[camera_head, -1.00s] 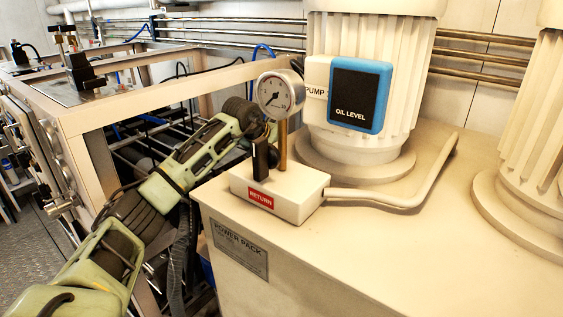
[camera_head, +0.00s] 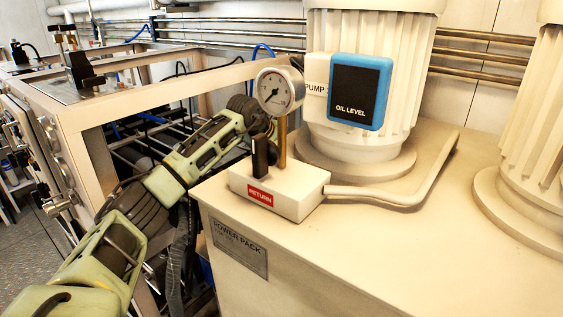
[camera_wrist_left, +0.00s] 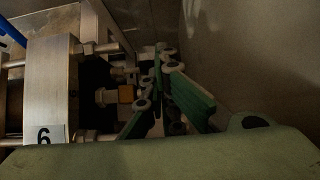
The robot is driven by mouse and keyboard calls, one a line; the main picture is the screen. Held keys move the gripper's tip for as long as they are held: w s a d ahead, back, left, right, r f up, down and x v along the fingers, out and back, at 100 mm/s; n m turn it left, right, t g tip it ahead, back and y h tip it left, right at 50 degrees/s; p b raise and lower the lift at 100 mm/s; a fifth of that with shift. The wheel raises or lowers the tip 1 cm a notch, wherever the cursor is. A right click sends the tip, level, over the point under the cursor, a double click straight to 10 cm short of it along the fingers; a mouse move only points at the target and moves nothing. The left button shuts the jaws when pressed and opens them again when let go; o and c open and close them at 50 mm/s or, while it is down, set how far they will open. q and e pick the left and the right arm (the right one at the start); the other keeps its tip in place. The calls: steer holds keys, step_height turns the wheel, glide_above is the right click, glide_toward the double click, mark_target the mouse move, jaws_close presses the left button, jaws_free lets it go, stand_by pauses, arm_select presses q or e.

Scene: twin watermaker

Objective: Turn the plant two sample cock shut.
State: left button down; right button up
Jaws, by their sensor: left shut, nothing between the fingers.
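My left arm reaches from the lower left of the head view to behind the pressure gauge (camera_head: 280,90). Its gripper is hidden there. In the left wrist view my left gripper (camera_wrist_left: 158,62) shows green fingers closed together, with nothing seen between them. A small yellow-orange fitting (camera_wrist_left: 126,94) sits by the block, just left of the fingers. It is too dark to tell whether this is the sample cock or whether the fingers touch it. My right gripper is out of view.
The power pack (camera_head: 390,240) fills the right of the head view, with the RETURN block (camera_head: 300,195) and OIL LEVEL panel (camera_head: 361,93) on it. A beige frame (camera_head: 120,105) with pipes inside stands at left. A dark wall (camera_wrist_left: 260,50) closes in on the wrist view's right.

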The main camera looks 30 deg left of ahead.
arm_select(q)
steer(key=shift+w+d+f, duration=0.1)
steer(key=shift+w+f, duration=0.05)
steer(key=shift+f, duration=0.2)
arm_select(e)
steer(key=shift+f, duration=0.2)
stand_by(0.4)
